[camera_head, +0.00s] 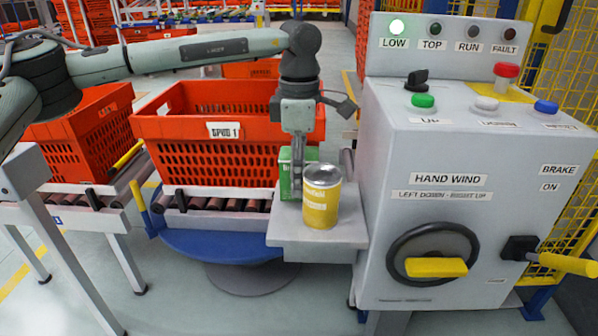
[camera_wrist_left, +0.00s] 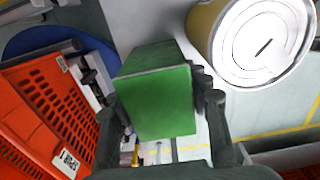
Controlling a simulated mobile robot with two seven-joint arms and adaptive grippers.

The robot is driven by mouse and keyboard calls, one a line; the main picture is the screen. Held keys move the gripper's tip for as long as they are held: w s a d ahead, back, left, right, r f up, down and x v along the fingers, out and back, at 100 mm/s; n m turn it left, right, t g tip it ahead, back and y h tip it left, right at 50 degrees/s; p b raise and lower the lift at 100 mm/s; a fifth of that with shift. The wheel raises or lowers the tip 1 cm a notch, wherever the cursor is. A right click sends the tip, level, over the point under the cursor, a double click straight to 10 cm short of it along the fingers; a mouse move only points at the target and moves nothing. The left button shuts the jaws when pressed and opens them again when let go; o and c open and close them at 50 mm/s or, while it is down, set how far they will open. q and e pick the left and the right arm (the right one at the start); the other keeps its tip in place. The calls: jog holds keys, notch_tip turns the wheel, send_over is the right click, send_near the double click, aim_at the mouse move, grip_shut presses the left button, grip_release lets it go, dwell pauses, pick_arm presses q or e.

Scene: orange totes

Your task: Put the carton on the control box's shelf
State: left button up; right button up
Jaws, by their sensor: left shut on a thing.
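The green carton (camera_head: 287,178) is upright at the back left of the control box's shelf (camera_head: 318,245), behind a yellow can (camera_head: 321,203). I cannot tell whether its base touches the shelf. My left gripper (camera_head: 298,180) points down from above and is shut on the carton. In the left wrist view the carton (camera_wrist_left: 160,100) sits between the fingers of the left gripper (camera_wrist_left: 165,105), with the can (camera_wrist_left: 207,25) close at the upper right. The grey control box (camera_head: 440,160) stands right of the shelf. My right gripper is not in view.
An orange tote (camera_head: 215,160) sits on a roller conveyor (camera_head: 215,203) left of the shelf, and another tote (camera_head: 85,140) stands farther left. A handwheel (camera_head: 430,240) and brake lever (camera_head: 565,263) stick out from the box. The shelf's front left part is clear.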

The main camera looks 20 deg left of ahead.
pick_arm(q)
jog(key=shift+f, duration=0.15)
jog(key=o, duration=1.4)
jog(key=shift+r, duration=0.2)
notch_tip(320, 180, up, 12)
